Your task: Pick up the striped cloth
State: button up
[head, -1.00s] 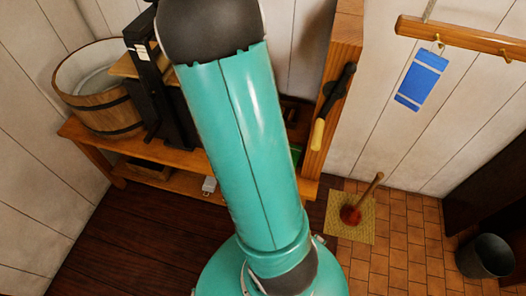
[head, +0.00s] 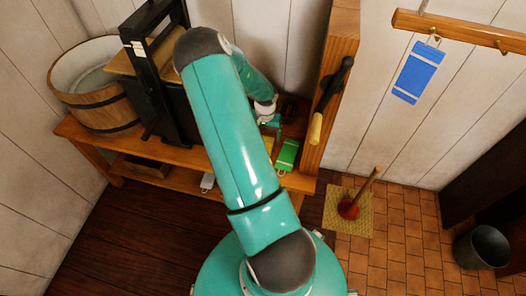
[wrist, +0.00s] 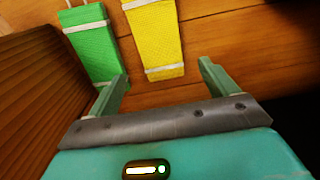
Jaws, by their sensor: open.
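Three cloths with white end bands show, and I cannot tell which one the task calls striped. A green cloth (wrist: 92,45) lies on the wooden bench at the upper left of the wrist view, and also shows in the head view (head: 287,155). A yellow cloth (wrist: 152,38) lies beside it, ahead of my gripper. A blue cloth (head: 418,72) hangs from a hooked rail on the wall. My gripper (wrist: 163,84) is open and empty, with the yellow cloth's near end ahead between its fingers and the green cloth near the left finger. In the head view my arm partly hides the gripper.
A wooden tub (head: 98,100) and a black press frame (head: 155,70) stand on the bench (head: 92,138) at left. A wooden post (head: 325,90) with a yellow-handled lever bounds the bench's right end. A plunger (head: 350,208) and a dark bucket (head: 482,247) stand on the floor.

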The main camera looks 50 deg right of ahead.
jog(key=shift+w+f, duration=0.1)
jog(key=shift+f, duration=3.1)
jog(key=c, duration=1.2)
jog(key=shift+r, duration=0.1)
